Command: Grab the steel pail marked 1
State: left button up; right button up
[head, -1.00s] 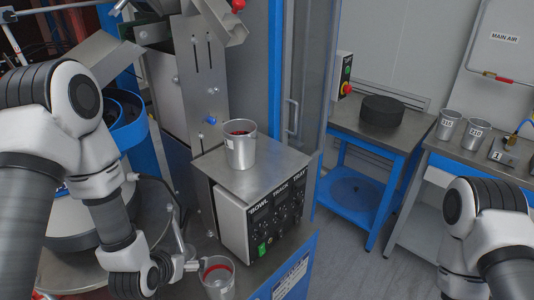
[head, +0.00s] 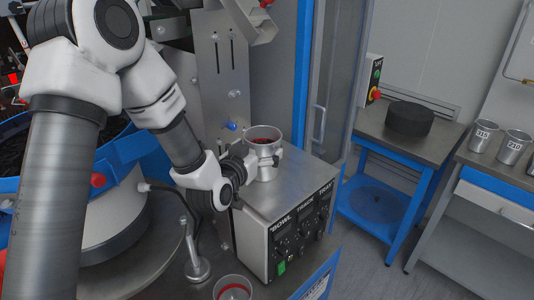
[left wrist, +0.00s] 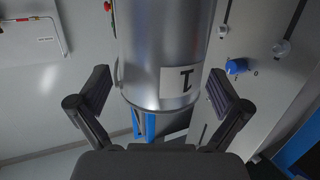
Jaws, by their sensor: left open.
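The steel pail marked 1 (head: 265,143) stands upright on top of the grey control box, with something red inside. My left gripper (head: 262,163) is low beside it, with fingertips around its side. In the left wrist view the pail (left wrist: 165,45) fills the middle, its label 1 upside down. The open fingers (left wrist: 158,76) stand one on each side of it, with gaps showing. The pail's top is cut off in that view. My right gripper is out of view.
The control box (head: 290,225) has knobs and a green switch on its front. Another pail (head: 232,290) with red inside stands at the bottom edge. Two labelled pails (head: 483,136) (head: 513,148) stand on the right bench. A black round block (head: 409,118) sits on the blue table.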

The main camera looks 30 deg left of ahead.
aim_at(269, 138)
pick_arm(q)
jog(key=w, duration=0.1)
jog(key=w+f, duration=0.1)
jog(key=w, duration=0.1)
jog(key=shift+w+a, duration=0.2)
jog(key=shift+s+r, duration=0.15)
jog(key=shift+s, duration=0.05)
jog(key=shift+c, duration=1.1)
jog(key=c, duration=1.1)
jog(key=shift+w+r, duration=0.1)
jog(key=shift+c, duration=0.7)
jog(key=shift+p, duration=0.3)
